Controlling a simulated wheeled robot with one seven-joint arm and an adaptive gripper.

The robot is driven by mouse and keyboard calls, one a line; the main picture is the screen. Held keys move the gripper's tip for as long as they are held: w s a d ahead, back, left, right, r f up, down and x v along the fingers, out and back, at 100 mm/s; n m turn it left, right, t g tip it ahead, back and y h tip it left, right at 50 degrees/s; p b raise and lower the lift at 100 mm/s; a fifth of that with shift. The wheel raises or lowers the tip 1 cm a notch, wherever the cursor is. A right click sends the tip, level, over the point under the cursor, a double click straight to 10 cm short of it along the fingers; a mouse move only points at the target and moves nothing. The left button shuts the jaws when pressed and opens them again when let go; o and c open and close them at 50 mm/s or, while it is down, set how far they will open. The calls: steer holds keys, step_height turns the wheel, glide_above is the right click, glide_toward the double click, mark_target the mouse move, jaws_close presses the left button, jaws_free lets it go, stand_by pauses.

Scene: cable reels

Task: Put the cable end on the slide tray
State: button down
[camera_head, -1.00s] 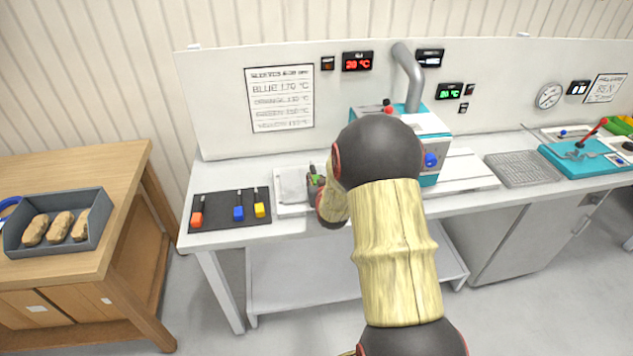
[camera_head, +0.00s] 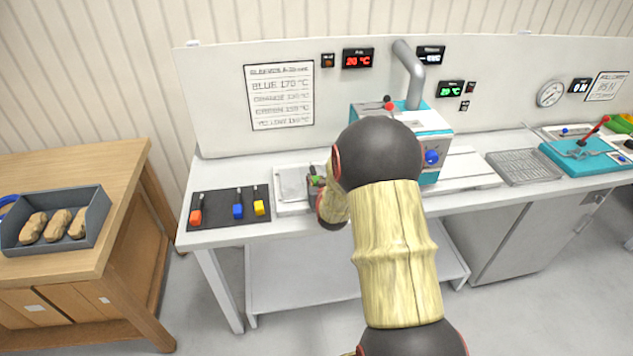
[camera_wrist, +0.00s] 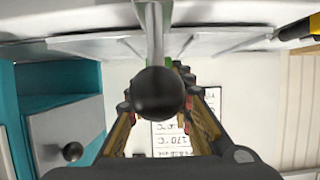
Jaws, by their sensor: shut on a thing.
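My gripper (camera_head: 314,184) is shut on a small green piece, the green cable end (camera_head: 315,180), at the right part of the pale slide tray (camera_head: 284,209). The arm hides part of the gripper. I cannot tell whether the piece touches the tray. The tray, with a grey plate (camera_head: 292,184) on it, lies on the bench left of the teal and white machine (camera_head: 428,118). In the wrist view, the fingers (camera_wrist: 160,105) lie behind a grey rod with a black ball (camera_wrist: 160,94), and a little green shows behind it.
A dark mat (camera_head: 218,214) left of the tray holds orange (camera_head: 195,217), blue (camera_head: 238,211) and yellow (camera_head: 259,208) cable ends. A grey bin (camera_head: 88,222) stands on the wooden table. A metal grid (camera_head: 524,168) and teal press (camera_head: 585,158) are at the right.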

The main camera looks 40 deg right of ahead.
steer(key=shift+f+b, duration=0.7)
steer(key=shift+f, duration=0.15)
steer(key=c, duration=1.5)
jaws_free()
steer(key=v, duration=1.2)
step_height(320, 180, up, 11)
steer(key=p, duration=0.6)
steer(key=shift+d, duration=0.1)
